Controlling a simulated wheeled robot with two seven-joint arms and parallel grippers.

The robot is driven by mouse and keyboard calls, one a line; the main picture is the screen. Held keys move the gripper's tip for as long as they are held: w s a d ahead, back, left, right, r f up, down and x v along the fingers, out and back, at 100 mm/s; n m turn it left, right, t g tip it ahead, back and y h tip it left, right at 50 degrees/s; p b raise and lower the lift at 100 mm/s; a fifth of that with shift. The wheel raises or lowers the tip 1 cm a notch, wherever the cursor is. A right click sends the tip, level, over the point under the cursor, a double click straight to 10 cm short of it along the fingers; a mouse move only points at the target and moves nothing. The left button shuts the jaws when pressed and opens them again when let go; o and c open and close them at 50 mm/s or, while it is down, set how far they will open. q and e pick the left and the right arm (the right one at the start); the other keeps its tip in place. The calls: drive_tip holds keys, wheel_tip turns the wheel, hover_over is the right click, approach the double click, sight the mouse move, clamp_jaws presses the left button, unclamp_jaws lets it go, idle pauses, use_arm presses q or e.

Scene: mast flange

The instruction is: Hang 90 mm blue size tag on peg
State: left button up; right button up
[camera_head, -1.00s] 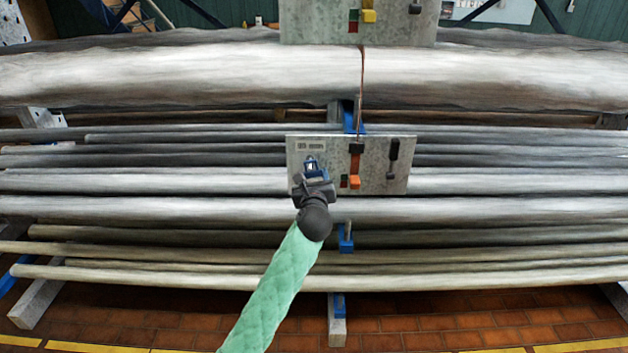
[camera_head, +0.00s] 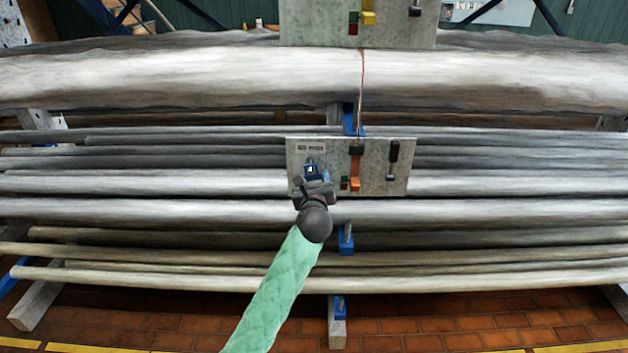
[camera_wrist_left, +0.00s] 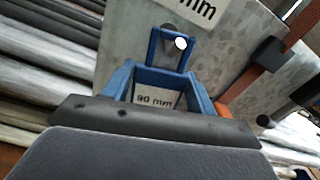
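The blue 90 mm tag (camera_wrist_left: 156,66) fills the middle of the left wrist view, its label reading "90 mm". The bright round end of a peg (camera_wrist_left: 181,43) shows inside its upper loop; how far the peg passes through is unclear. In the head view the tag (camera_head: 312,169) is against the left part of the lower grey board (camera_head: 375,180). My left gripper (camera_head: 315,189) is just below the tag. In the wrist view its dark finger bar (camera_wrist_left: 150,122) hides the tag's lower ends; the other finger and any grip are hidden. My right gripper is out of view.
An orange tag (camera_head: 355,184) and a black one (camera_head: 392,160) hang right of the blue tag. A second grey board (camera_head: 325,22) with tags is above. Long pale pipes (camera_head: 150,210) lie behind on racks with blue supports (camera_head: 346,238).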

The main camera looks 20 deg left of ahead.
use_arm(q)
drive_tip(key=shift+o, duration=1.4)
drive_tip(key=shift+s, duration=0.1)
